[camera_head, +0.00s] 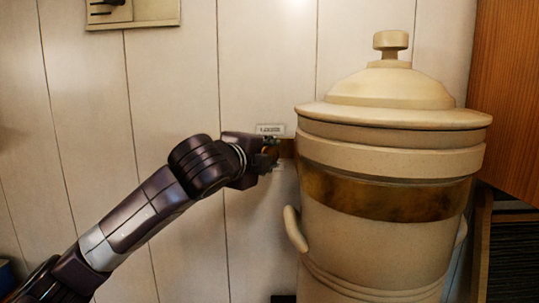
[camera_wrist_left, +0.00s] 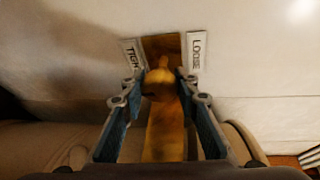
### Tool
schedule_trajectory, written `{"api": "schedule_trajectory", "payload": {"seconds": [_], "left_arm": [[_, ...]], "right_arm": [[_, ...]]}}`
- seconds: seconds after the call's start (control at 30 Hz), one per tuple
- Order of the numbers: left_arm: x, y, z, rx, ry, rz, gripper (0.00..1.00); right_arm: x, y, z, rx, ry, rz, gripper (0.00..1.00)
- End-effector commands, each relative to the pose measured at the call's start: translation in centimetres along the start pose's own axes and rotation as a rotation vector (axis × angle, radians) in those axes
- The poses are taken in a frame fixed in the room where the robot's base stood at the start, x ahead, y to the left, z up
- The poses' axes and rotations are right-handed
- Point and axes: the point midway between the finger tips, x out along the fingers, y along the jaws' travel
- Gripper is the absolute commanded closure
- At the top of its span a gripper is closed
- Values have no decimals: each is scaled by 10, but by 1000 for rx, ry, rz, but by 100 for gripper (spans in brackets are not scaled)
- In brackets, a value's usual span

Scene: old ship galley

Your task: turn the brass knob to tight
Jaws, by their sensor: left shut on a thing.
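The brass knob (camera_wrist_left: 160,88) shows in the left wrist view between the fingers of my left gripper (camera_wrist_left: 158,92). A longer brass part (camera_wrist_left: 165,132) runs from it toward the bottom of that view. Behind it is a brass plate (camera_wrist_left: 163,46), with a TIGHT label (camera_wrist_left: 131,55) at its left and a LOOSE label (camera_wrist_left: 196,53) at its right. In the head view my left gripper (camera_head: 272,151) is at the wall, shut on the knob, which is mostly hidden there. I cannot tell exactly how far the knob is turned. My right gripper is out of view.
A large lidded cream crock (camera_head: 385,245) with a brown band stands close to the right of my left gripper. A wooden cabinet (camera_head: 508,90) is at the far right. The plank wall (camera_head: 80,110) left of my arm is mostly bare, with a small panel (camera_head: 150,12) at the top.

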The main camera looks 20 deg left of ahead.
Motion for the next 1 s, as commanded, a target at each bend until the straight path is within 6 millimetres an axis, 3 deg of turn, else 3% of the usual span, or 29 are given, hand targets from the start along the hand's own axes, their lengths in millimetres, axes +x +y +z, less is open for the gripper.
{"api": "schedule_trajectory", "payload": {"seconds": [0.6, 0.63, 0.7, 0.8, 1.0], "left_arm": [[1, 6, -2, 41, -2, 28, 96], [1, 6, -2, 41, -2, 28, 69], [1, 6, -2, 41, -3, 27, 62], [1, 4, -2, 40, -3, 24, 54], [1, 2, -1, 39, -4, 20, 54]], "right_arm": [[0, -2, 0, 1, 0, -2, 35], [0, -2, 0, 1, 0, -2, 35], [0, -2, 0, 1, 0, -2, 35], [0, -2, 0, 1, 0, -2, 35], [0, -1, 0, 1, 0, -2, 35]]}}
